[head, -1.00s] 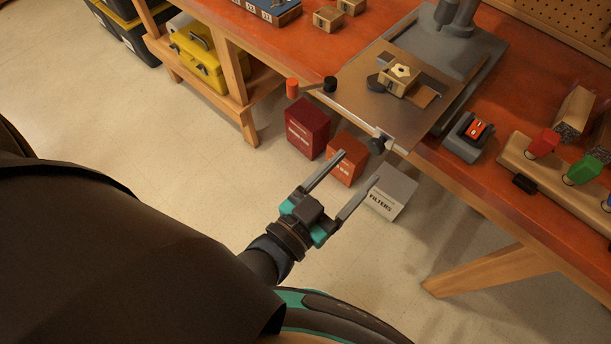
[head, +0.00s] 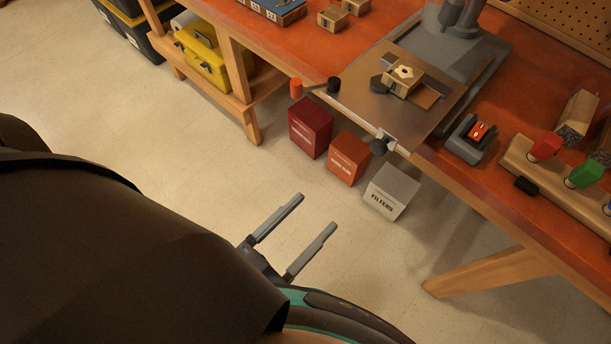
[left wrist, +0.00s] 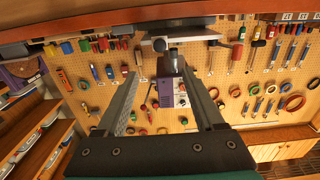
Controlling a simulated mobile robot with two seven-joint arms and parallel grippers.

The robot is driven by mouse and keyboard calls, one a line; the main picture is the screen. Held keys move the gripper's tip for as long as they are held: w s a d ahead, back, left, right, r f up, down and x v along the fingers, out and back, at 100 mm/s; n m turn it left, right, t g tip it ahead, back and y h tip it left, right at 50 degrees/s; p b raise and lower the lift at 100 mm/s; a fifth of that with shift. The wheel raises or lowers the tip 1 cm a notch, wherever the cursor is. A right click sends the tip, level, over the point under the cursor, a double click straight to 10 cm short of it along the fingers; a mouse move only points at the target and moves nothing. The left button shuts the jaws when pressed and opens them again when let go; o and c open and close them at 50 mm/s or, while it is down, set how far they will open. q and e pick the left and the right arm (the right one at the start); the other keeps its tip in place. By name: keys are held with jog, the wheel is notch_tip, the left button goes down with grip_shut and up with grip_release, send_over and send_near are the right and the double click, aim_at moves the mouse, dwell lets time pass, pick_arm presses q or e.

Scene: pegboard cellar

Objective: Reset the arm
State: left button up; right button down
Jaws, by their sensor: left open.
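My left gripper (head: 304,225) is open and empty in the head view. It hangs over bare floor near my own base, well short of the workbench. In the left wrist view its two fingers (left wrist: 165,95) stand wide apart with nothing between them. My right gripper is not in view.
The orange-topped workbench (head: 480,191) holds a drill press table (head: 360,98) with a small wooden block (head: 398,86). Below stand a dark red box (head: 310,128), an orange box (head: 347,158) and a grey FILTERS box (head: 391,190). Floor (head: 210,150) left of them is clear.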

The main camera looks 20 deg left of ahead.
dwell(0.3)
pick_arm(q)
jog(key=s+a+f+g+y, duration=0.15)
jog(key=f+g, duration=0.25)
jog(key=f, duration=1)
jog(key=s+a+f+g+y, duration=0.15)
jog(key=f+g, duration=0.25)
jog(key=f, duration=1)
jog(key=s+a+f+g+y, duration=0.1)
jog(key=s+a+f+g, duration=0.2)
jog(key=s+f, duration=0.3)
jog(key=s+a+f+n+g+y, duration=0.1)
jog(key=s+a+f+g, duration=0.3)
jog(key=f, duration=0.6)
jog(key=s+g, duration=0.1)
jog(key=s, duration=0.1)
jog(key=shift+s+y+b, duration=0.3)
jog(key=shift+b, duration=0.1)
jog(key=shift+a, duration=0.1)
